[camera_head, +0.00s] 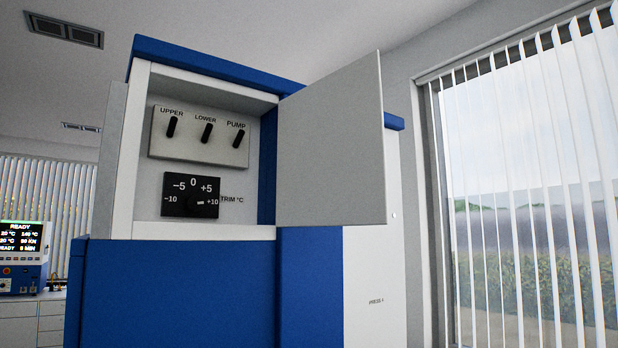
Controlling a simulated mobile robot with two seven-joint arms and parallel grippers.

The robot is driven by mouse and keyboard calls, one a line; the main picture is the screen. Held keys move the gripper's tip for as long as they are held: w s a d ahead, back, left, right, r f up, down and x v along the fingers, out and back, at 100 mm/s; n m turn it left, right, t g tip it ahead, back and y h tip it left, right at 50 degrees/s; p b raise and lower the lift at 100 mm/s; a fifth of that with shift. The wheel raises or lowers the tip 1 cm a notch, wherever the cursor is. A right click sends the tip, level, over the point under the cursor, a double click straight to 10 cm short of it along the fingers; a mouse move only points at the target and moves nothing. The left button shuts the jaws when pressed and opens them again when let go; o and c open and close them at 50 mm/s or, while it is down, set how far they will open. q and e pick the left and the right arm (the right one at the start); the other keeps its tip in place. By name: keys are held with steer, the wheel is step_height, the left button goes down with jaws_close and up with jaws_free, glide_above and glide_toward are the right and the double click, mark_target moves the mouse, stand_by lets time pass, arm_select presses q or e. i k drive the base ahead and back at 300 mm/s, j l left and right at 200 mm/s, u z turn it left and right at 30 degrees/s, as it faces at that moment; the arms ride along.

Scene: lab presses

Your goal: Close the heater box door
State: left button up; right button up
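The heater box (205,232) is a white-framed, blue-topped recess set high on a blue and white machine. Its door (335,145) is a flat grey panel that stands open, swung out toward the right side of the opening. Inside, a panel (198,150) carries three black toggle switches labelled UPPER, LOWER and PUMP. Below it is a black trim dial (190,195) marked from −10 to +10. The door hides part of the right side of the box and the machine behind it. Neither of my grippers shows in the head view.
The blue lower body (180,295) of the machine fills the bottom middle. A window with vertical blinds (530,180) is on the right. A bench unit with a lit READY display (22,240) stands at far left on white drawers (30,315).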

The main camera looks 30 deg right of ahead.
mark_target(331, 171)
steer(key=l+u, duration=0.3)
steer(key=l, duration=1.1)
steer(key=l+u, duration=0.3)
steer(key=l, duration=1.1)
steer(key=l+z, duration=0.1)
steer(key=z, duration=0.35)
steer(key=i+j, duration=0.05)
